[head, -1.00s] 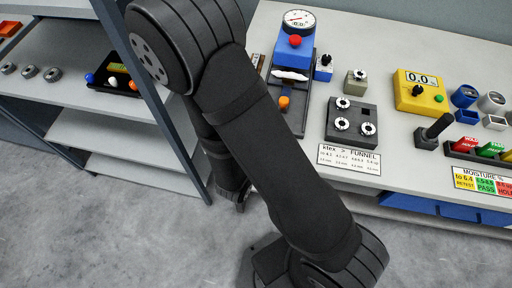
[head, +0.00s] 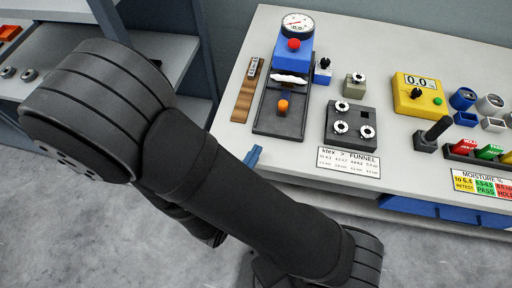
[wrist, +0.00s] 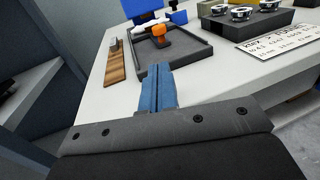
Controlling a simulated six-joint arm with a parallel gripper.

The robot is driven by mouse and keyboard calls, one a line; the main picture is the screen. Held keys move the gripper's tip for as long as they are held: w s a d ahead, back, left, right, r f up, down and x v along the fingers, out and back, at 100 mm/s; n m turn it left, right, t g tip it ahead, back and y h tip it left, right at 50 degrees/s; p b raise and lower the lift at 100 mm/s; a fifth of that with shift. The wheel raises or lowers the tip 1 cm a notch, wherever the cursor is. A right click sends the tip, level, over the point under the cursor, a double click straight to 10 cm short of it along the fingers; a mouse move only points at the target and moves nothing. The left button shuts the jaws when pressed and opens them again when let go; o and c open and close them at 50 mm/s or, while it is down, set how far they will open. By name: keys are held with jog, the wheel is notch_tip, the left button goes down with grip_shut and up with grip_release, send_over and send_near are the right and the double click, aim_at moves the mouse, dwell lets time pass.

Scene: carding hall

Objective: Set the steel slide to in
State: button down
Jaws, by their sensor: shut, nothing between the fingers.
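My gripper (head: 253,156) shows as blue fingers at the front left edge of the table. In the wrist view its blue fingers (wrist: 159,72) are together and empty, pointing at the dark tray of the gauge press. I cannot clearly tell which part is the steel slide. The likeliest is the dark tray (head: 262,123) with an orange knob (head: 283,106), at the foot of the blue press (head: 292,58). The orange knob also shows in the wrist view (wrist: 159,31), beyond the fingertips. A white tuft (head: 289,79) lies at the tray's back end.
A wooden strip (head: 245,100) lies left of the tray. A dark block with round weights (head: 352,127) and a printed card (head: 348,161) are to the right. A yellow meter (head: 417,94) and black lever (head: 435,133) stand farther right. Shelves (head: 165,56) are at left.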

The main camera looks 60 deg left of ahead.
jog(key=w+r+h, duration=0.1)
jog(key=h, duration=0.1)
jog(key=r+m+g+h, duration=0.1)
jog(key=shift+w+h, duration=0.4)
jog(key=shift+w+r+g+h, duration=0.35)
jog(key=shift+r+g+h, duration=0.2)
jog(key=shift+g, duration=0.35)
jog(key=shift+w+r+g+h, duration=0.1)
jog(key=shift+r+g+h, duration=0.15)
jog(key=shift+r+g, duration=0.2)
notch_tip(320, 180, up, 5)
jog(key=a+n+g, duration=0.1)
jog(key=g, duration=0.3)
jog(key=shift+y, duration=0.4)
jog(key=x, duration=1)
jog(key=shift+a+f, duration=0.15)
jog(key=shift+f, duration=0.1)
jog(key=shift+w+a+r, duration=0.1)
jog(key=shift+w+a, duration=0.45)
jog(key=shift+w, duration=0.25)
jog(key=shift+w+a, duration=0.5)
jog(key=shift+w, duration=0.25)
